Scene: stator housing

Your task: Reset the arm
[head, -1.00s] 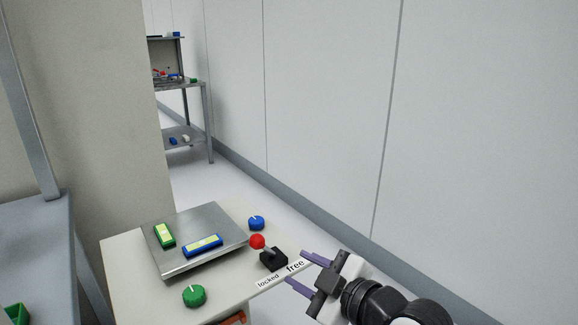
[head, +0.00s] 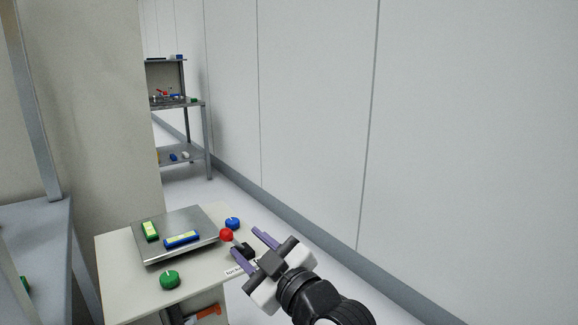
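My gripper (head: 254,246) is in the lower middle of the head view. Its two purple fingers are spread apart, with nothing seen between them. It is near the right edge of a small pale table (head: 120,286). A lever with a red ball knob (head: 226,234) on a black base (head: 247,251) stands at that edge, close to the left finger. I cannot tell whether the finger touches it. The label by the lever is partly hidden by my gripper; only part of "locked" shows.
On the table are a metal plate (head: 178,251) with a green block (head: 150,231) and a blue block (head: 182,239), a green knob (head: 169,280) and a blue knob (head: 232,223). A grey wall (head: 310,110) is to the right. A shelf rack (head: 207,140) stands far back.

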